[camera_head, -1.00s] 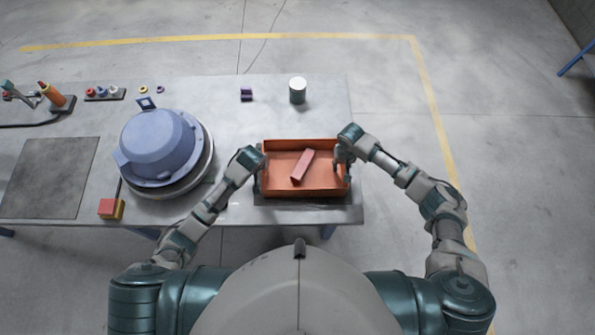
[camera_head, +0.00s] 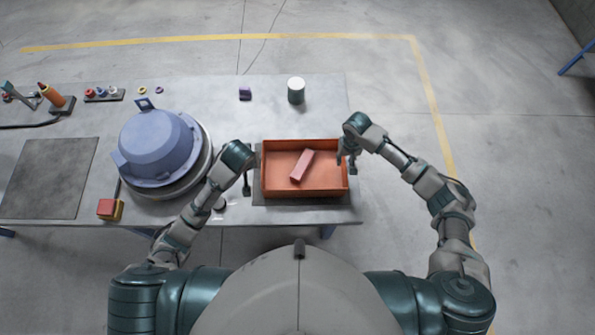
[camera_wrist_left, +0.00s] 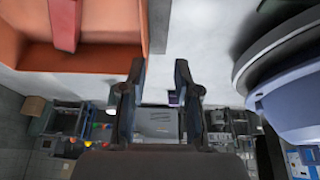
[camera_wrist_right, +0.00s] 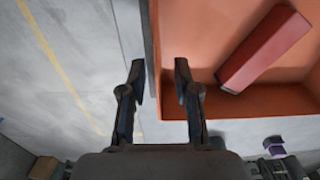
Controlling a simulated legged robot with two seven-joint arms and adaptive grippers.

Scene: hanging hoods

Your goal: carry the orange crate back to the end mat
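The orange crate (camera_head: 330,181) sits at the right end of the table on a dark grey mat (camera_head: 300,203), which shows as a thin rim around it. A reddish block (camera_head: 302,166) lies tilted inside the crate. My left gripper (camera_head: 246,182) is open and empty, just left of the crate's left wall. In the left wrist view its fingers (camera_wrist_left: 160,75) are apart, with the crate (camera_wrist_left: 100,45) off to the left. My right gripper (camera_head: 347,163) is at the right wall. In the right wrist view its fingers (camera_wrist_right: 159,75) are apart, on either side of the wall's line; contact cannot be told.
A blue hood (camera_head: 158,145) on a round base stands left of my left arm. A red and yellow box (camera_head: 110,209) is near the front edge. A white can (camera_head: 296,90) and a small purple part (camera_head: 245,94) stand behind the crate. A second dark mat (camera_head: 45,178) lies bare at left.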

